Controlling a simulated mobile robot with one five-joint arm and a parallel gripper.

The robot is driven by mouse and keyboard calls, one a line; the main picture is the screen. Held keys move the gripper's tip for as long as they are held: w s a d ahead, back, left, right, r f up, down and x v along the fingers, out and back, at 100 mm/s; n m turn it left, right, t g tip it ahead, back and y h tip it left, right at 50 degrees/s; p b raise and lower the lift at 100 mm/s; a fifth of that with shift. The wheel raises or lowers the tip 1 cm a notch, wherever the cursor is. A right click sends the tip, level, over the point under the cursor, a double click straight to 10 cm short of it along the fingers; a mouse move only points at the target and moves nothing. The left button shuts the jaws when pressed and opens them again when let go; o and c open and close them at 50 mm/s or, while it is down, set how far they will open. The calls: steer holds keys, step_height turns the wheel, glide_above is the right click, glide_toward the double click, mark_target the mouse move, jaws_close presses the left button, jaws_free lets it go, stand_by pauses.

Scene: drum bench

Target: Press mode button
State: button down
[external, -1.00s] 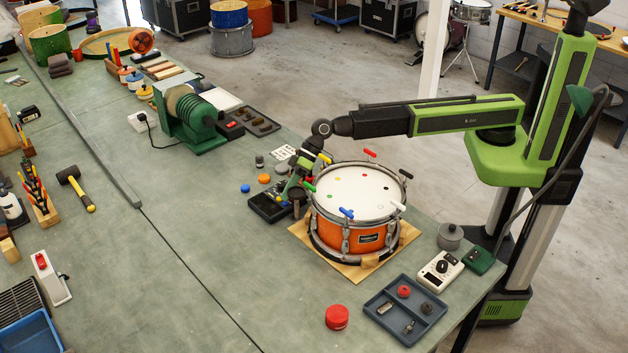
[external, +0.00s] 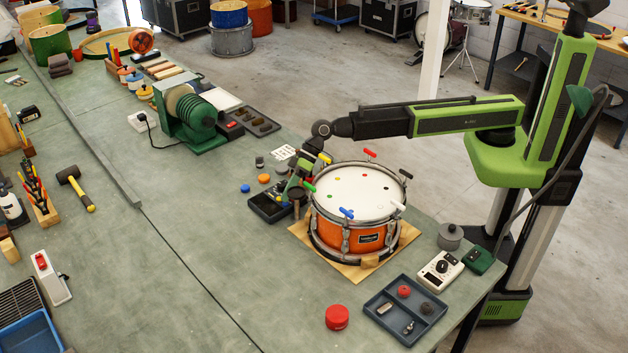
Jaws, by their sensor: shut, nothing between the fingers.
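My gripper (external: 288,198) is shut and empty. It points down beside the left rim of the orange snare drum (external: 352,222), over the right side of a small black box (external: 262,208) on the bench. Whether its tip touches the box cannot be told, as the gripper hides part of the box. No button marked as mode can be made out. A cream control box (external: 440,268) with a dark knob lies right of the drum, far from my gripper.
The drum stands on a wooden board (external: 340,266), with coloured keys round its rim. Small blue, orange and grey pieces lie left of the drum. A blue-grey tray (external: 377,330) and red lid (external: 337,317) are in front. The bench's middle (external: 190,260) is clear.

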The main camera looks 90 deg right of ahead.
mark_target(288, 203)
steer(key=shift+r, duration=0.3)
step_height(288, 203, up, 6)
steer(key=p, duration=0.6)
steer(key=s+d+r+t+h+p, duration=0.1)
steer(key=s+d+h+p, duration=0.15)
steer(key=d, duration=0.55)
steer(key=s+d+r+h+p, duration=0.2)
steer(key=d+h+p, duration=0.1)
steer(key=d, duration=0.6)
steer(key=s+d+f+g+b, duration=0.1)
steer(key=s+d+f, duration=0.1)
steer(key=s+d, duration=0.1)
steer(key=s+d+f+g+h+b, duration=0.1)
steer(key=s+d+f, duration=0.2)
steer(key=s+d+f+g+b, duration=0.1)
steer(key=s+d+f, duration=0.1)
steer(key=s+d, duration=0.1)
steer(key=shift+s+f+m+h+b, duration=0.2)
steer(key=shift+s+m+h+b, duration=0.1)
steer(key=shift+s, duration=0.25)
steer(key=s+d+f+g+b, duration=0.2)
steer(key=s+d, duration=0.3)
steer(key=s, duration=0.5)
steer(key=shift+s+d+f+m+g, duration=0.2)
steer(key=shift+s+f+m+g, duration=0.2)
steer(key=shift+g, duration=0.5)
